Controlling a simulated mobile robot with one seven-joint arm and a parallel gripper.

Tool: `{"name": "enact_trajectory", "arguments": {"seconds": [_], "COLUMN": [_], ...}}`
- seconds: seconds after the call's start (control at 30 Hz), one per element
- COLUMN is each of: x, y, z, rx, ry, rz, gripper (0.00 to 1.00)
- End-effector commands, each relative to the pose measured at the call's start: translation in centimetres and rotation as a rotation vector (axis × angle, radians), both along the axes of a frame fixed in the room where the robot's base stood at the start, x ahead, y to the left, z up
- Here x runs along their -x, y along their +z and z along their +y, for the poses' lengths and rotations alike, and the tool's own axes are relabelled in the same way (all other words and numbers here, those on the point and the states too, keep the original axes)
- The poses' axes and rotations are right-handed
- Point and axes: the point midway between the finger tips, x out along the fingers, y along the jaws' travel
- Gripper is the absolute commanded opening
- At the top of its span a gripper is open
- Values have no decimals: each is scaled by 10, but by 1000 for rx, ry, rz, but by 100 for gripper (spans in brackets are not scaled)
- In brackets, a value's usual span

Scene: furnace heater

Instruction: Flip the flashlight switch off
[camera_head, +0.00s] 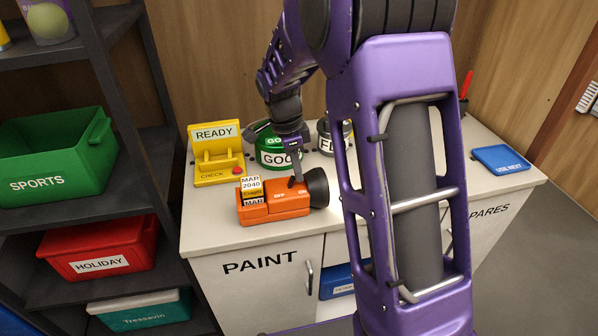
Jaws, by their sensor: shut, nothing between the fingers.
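The orange flashlight (262,211) lies on the white cabinet top, with its black head (317,187) pointing right. Its top carries OFF and ON lettering, and small date labels stand at its left end. My gripper (294,182) is shut and empty. It points down at the top of the flashlight near the ON lettering, by the black head. The fingertips hide the switch, so I cannot tell its position or whether they touch it.
A yellow READY stand (214,150) and a green can (270,155) stand behind the flashlight. A grey can (325,140) is partly hidden by my arm. The dark shelf with bins is left. The counter's front left is clear.

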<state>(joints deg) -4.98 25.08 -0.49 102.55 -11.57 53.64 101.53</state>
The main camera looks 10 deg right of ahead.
Motion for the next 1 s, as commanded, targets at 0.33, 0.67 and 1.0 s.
{"name": "enact_trajectory", "arguments": {"seconds": [0.33, 0.67, 1.0], "x": [-6, -6, -6], "y": [1, 2, 4], "z": [7, 15, 21], "rx": [105, 253, 334], "ry": [5, 5, 1], "rz": [0, 0, 0], "gripper": [0, 0, 0]}}
